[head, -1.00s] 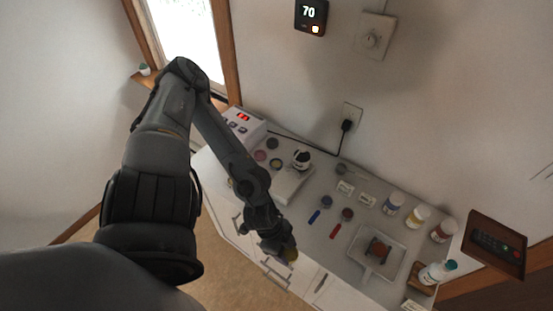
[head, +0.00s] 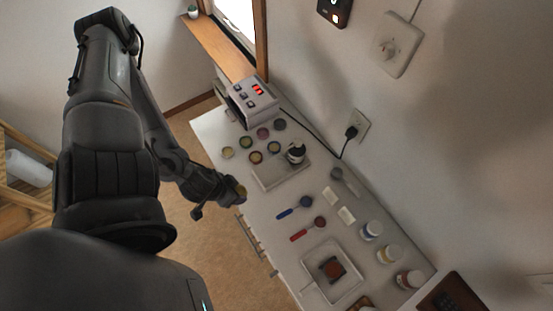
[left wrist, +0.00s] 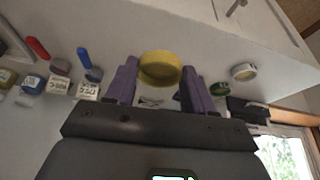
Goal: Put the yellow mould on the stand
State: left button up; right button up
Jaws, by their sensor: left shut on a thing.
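The yellow mould (head: 241,192) is a shallow round dish. My left gripper (head: 237,190) is shut on it, above the counter's front edge. In the left wrist view the mould (left wrist: 160,67) sits between the two purple fingers of the left gripper (left wrist: 158,77). A pale flat platform (head: 268,182), which may be the stand, lies on the counter just beyond the gripper. A black-and-white round object (head: 296,152) is at its far corner. The mould is apart from the platform in the head view. My right gripper is not in view.
Several small round dishes (head: 255,157) lie left of the platform, before a box with a red display (head: 257,91). To the right are a blue spoon (head: 294,208), a red spoon (head: 308,230), white labels (head: 346,215), jars (head: 389,254) and a square tray (head: 313,258).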

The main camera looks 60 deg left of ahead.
pick_arm(q)
jog(key=shift+w+a, duration=0.2)
jog(key=shift+w, duration=0.2)
jog(key=w+a, duration=0.2)
jog(key=w, duration=0.5)
jog(key=b, duration=0.3)
send_near(280, 165)
jog(key=shift+w+a+f+n, duration=0.1)
jog(key=shift+w+f+n, duration=0.2)
jog(key=shift+w+f, duration=0.55)
jog(key=shift+w+a+f, duration=0.1)
jog(key=shift+w, duration=0.25)
jog(key=shift+f+b, duration=0.5)
jog(key=shift+f, duration=1.3)
jog(key=o, duration=1.1)
jog(key=shift+f, duration=0.1)
